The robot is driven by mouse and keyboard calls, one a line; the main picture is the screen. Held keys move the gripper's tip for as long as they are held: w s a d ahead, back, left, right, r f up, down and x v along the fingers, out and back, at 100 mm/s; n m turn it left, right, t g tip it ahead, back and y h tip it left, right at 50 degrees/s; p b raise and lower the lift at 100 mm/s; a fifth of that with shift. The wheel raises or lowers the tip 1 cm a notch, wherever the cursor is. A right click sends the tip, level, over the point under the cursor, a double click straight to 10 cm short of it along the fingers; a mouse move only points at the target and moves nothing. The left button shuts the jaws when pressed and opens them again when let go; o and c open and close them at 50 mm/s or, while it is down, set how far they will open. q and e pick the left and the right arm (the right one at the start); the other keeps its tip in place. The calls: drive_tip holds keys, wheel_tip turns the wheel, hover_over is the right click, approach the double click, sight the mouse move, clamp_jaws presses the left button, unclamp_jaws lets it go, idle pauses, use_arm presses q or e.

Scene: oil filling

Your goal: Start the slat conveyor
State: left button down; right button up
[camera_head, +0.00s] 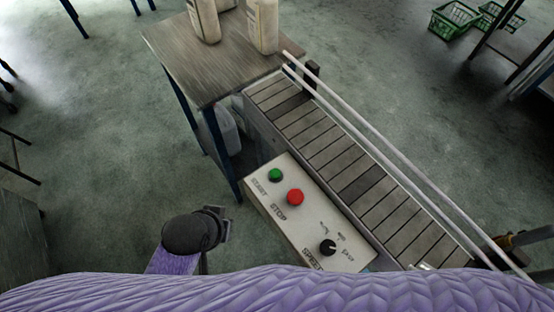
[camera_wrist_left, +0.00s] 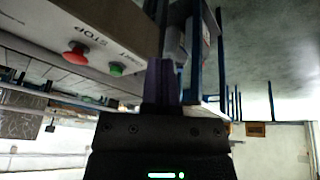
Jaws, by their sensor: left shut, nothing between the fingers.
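The slat conveyor (camera_head: 345,170) runs diagonally from the small table down to the lower right. Its pale control panel (camera_head: 300,215) has a green START button (camera_head: 275,175), a red STOP button (camera_head: 295,197) and a black speed knob (camera_head: 328,247). My left gripper (camera_head: 226,222) is left of the panel, apart from it. In the left wrist view its fingers (camera_wrist_left: 162,82) are together and empty, and the green button (camera_wrist_left: 116,69) and red button (camera_wrist_left: 76,53) show to their left. My right gripper is not seen.
A wooden-topped table (camera_head: 190,65) with pale bottles (camera_head: 263,25) stands at the conveyor's upper end. White guard rails (camera_head: 395,165) run along the conveyor's far side. Green crates (camera_head: 453,20) lie at the upper right. Open floor (camera_head: 95,150) is left of the panel.

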use_arm(q)
drive_tip(key=w+d+r+t+h+p, duration=0.2)
drive_tip(key=w+d+r, duration=0.3)
drive_tip(key=d+r, duration=0.15)
drive_tip(key=n+h, duration=0.2)
drive_tip(key=h, duration=0.1)
hover_over(274, 175)
drive_tip(key=shift+a+f+t, duration=0.1)
drive_tip(key=shift+f+t, duration=0.1)
drive_tip(key=shift+t, duration=0.2)
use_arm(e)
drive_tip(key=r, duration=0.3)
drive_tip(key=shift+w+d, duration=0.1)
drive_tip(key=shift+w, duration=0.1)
use_arm(q)
wheel_tip(274, 175, down, 8)
drive_tip(key=b, duration=0.8)
drive_tip(key=shift+f+b, duration=0.4)
drive_tip(key=shift+f, duration=0.05)
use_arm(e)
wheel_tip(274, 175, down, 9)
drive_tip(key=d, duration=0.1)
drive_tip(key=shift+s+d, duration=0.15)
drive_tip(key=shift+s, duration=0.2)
